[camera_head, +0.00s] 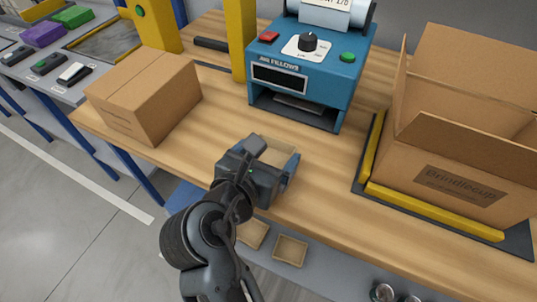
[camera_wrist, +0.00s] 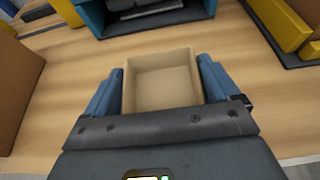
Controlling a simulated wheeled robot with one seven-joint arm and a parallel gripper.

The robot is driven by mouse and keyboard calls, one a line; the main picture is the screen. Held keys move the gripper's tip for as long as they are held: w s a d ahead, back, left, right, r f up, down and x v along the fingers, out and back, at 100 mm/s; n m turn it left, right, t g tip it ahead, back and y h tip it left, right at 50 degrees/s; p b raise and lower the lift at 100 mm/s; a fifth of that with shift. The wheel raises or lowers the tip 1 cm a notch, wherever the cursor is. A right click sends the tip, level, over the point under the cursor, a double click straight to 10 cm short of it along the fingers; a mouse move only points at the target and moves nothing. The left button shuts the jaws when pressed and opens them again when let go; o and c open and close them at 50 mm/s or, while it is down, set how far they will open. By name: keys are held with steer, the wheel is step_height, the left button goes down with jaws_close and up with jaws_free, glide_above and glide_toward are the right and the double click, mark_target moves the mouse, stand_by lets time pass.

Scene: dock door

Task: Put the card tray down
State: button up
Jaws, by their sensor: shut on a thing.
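The card tray (camera_wrist: 163,80) is a small, shallow, open tan box, and it looks empty. In the wrist view it sits between the two blue fingers of my gripper (camera_wrist: 161,88), which is shut on its left and right sides. In the head view my gripper (camera_head: 268,168) is over the front part of the wooden bench top, and the tray (camera_head: 277,150) shows partly behind it. I cannot tell whether the tray's underside touches the bench. The near side of the tray is hidden by my gripper.
A blue machine (camera_head: 312,65) with a dial stands behind the tray. A closed carton (camera_head: 145,98) is at left, and an open carton (camera_head: 455,165) sits at right behind yellow rails (camera_head: 432,212). Two similar trays (camera_head: 290,250) lie on a lower shelf. Bare bench surrounds my gripper.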

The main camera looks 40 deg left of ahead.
steer(key=shift+f, duration=0.2)
steer(key=o, duration=0.8)
steer(key=shift+f, duration=0.1)
steer(key=v, duration=1.2)
